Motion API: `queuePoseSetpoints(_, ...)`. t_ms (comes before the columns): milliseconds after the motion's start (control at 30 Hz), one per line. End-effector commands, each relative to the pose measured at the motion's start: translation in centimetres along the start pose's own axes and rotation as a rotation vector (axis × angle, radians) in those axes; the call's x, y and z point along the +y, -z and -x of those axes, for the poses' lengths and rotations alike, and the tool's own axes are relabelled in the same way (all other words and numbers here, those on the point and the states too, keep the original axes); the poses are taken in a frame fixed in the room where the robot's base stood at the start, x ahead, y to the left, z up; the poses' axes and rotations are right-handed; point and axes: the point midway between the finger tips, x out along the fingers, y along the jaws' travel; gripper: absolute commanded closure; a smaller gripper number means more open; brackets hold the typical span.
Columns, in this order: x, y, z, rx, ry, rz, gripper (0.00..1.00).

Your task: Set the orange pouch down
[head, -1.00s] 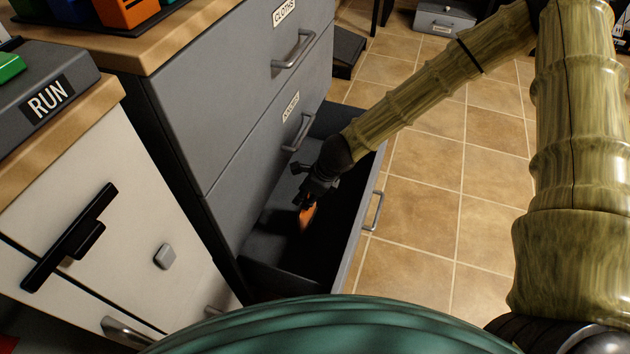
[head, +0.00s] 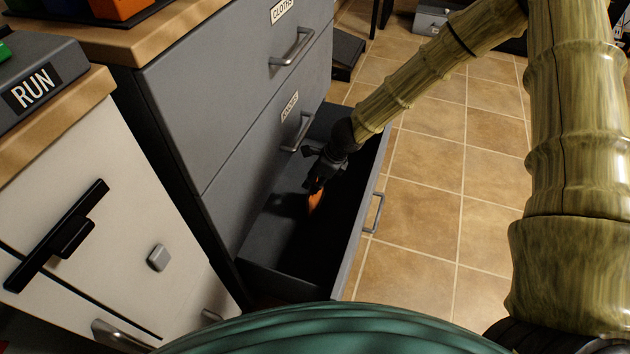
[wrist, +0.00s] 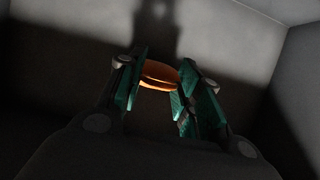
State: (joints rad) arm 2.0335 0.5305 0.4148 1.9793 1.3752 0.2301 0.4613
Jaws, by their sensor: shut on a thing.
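The orange pouch (head: 315,199) is inside the open bottom drawer (head: 357,236) of the grey cabinet. My gripper (head: 318,180) reaches down into the drawer and is shut on the pouch. In the wrist view the pouch (wrist: 158,74) sits between the two green-padded fingers of my gripper (wrist: 159,90). The drawer floor (wrist: 75,60) lies beyond it, mostly in shadow. I cannot tell whether the pouch touches the floor.
The grey cabinet (head: 235,95) has closed drawers above the open one, with handles sticking out. A white cabinet (head: 120,240) stands at the left. Tiled floor (head: 425,200) is clear to the right of the drawer.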

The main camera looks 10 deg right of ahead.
Motion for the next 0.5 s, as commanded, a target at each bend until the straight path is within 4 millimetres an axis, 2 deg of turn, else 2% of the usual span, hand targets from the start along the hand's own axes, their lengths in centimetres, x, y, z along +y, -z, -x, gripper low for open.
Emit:
queuePoseSetpoints(467,0.03,0.08,-0.35,-0.001,0.0,0.0,1.0)
queuePoseSetpoints(500,0.02,0.05,-0.27,-0.001,0.0,0.0,0.58)
